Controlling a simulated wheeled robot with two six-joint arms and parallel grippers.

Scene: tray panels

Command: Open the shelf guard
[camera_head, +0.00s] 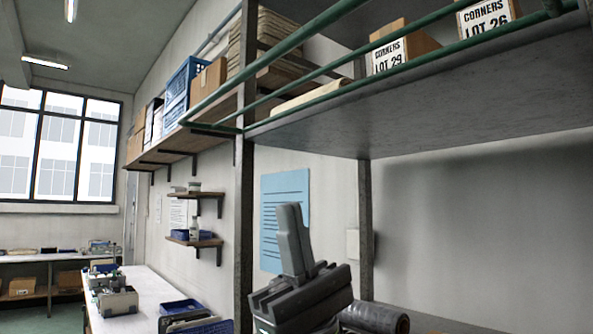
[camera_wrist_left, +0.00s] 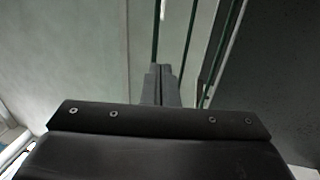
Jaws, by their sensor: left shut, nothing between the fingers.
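The shelf guard (camera_head: 330,68) is a frame of green bars along the front of the upper metal shelf. One long bar stands out to the left of the shelf edge, and a short bar joins it near the left post. I cannot tell how far the guard is swung. My left gripper (camera_head: 291,210) points upward below the shelf and guard, with its fingers together and empty, apart from the bars in the picture. In the left wrist view its fingertips (camera_wrist_left: 161,68) show, with green bars (camera_wrist_left: 190,40) beyond them. My right gripper is not in view.
The grey upper shelf (camera_head: 400,107) holds boxes marked CORNERS (camera_head: 402,50). A metal post (camera_head: 244,200) stands left of my gripper, and another post (camera_head: 365,220) stands behind it. A blue sheet (camera_head: 284,200) hangs on the wall. A white bench (camera_head: 150,290) is at lower left.

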